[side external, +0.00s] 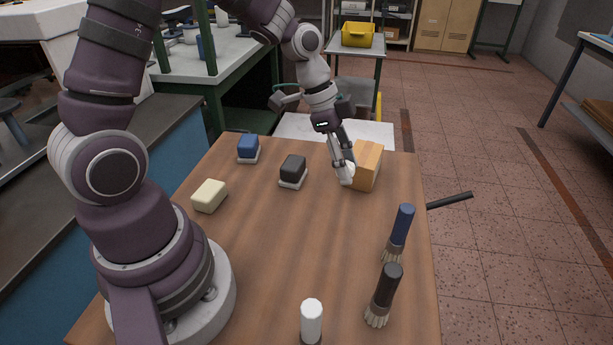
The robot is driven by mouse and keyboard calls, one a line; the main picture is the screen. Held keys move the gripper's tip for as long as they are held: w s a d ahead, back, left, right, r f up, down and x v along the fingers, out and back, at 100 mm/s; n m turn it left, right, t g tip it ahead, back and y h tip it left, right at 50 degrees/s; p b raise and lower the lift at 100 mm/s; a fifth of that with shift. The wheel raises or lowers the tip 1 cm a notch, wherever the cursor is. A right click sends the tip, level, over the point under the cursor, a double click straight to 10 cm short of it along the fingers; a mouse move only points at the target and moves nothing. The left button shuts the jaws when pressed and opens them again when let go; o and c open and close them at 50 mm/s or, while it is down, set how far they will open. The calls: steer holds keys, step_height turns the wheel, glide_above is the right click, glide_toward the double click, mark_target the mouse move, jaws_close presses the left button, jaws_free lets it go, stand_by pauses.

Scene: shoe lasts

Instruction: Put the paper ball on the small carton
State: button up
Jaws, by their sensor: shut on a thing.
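The small carton (367,167) is an orange-tan box near the far right part of the wooden table. My gripper (343,166) points down just left of the carton. It is shut on the white paper ball (347,175), which shows only partly between and below the fingers. The ball appears in front of the carton's left side, not on its top. I cannot tell whether the ball touches the carton or the table.
A blue-topped block (248,147), a dark block (293,169) and a cream block (209,195) lie to the left. The table's middle is clear.

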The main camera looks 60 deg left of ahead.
steer(key=s+a+n+t+y, duration=0.25)
steer(key=a+n, duration=0.25)
steer(key=n, duration=0.5)
glide_above(370, 151)
steer(key=s, duration=0.1)
steer(key=shift+s+f+g+y, duration=0.2)
steer(key=shift+f+g+y, duration=0.15)
steer(key=shift+g+y, duration=0.1)
steer(key=shift+f, duration=1.7)
steer(key=shift+f, duration=0.1)
steer(key=o, duration=0.7)
